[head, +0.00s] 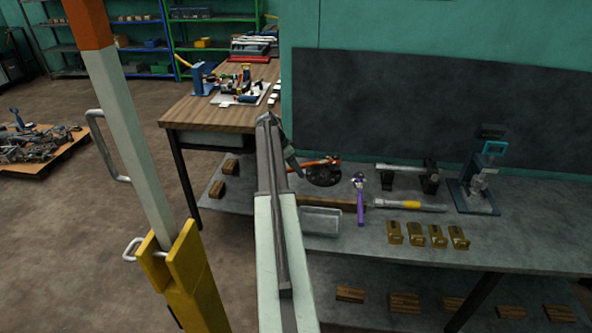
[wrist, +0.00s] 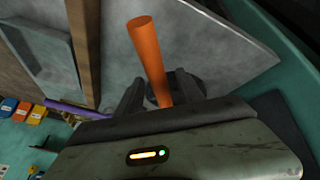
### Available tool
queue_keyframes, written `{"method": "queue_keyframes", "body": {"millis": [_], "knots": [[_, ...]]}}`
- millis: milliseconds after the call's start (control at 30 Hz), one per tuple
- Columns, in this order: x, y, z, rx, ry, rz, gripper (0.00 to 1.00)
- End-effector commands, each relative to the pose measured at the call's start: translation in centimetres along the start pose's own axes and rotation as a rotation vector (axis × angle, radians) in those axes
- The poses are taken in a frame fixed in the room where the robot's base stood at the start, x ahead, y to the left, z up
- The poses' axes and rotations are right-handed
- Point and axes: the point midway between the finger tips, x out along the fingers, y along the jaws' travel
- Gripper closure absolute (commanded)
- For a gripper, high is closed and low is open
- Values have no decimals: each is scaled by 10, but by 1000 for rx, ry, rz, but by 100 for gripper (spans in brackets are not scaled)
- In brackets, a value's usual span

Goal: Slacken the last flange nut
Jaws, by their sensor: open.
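An orange-handled tool (head: 318,163) lies at or over a round black part (head: 323,177) on the grey bench; I cannot tell whether the two are joined. My gripper (head: 293,163) is at the left end of the orange handle. In the wrist view my gripper (wrist: 157,90) is open, with one dark finger on each side of the orange handle (wrist: 148,50). The handle appears between the fingers, but I cannot tell how deep. A purple-handled wrench (head: 360,200) lies to the right on the bench. I cannot make out any flange nut.
A grey metal tray (head: 320,221) and a long wooden handle (head: 330,202) lie in front. Several brass blocks (head: 417,235), a yellow-banded bar (head: 411,206) and a blue-grey stand (head: 479,185) are to the right. A yellow and white post (head: 140,150) rises at left.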

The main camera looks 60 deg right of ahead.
Motion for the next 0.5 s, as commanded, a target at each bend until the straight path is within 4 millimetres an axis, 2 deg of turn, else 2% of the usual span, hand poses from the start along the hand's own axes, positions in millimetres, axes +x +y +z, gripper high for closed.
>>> {"method": "queue_keyframes", "body": {"millis": [167, 500], "knots": [[-10, 0, -1, 0, 0, 0, 55], [-70, 1, -3, -1, 1, -1, 55]]}}
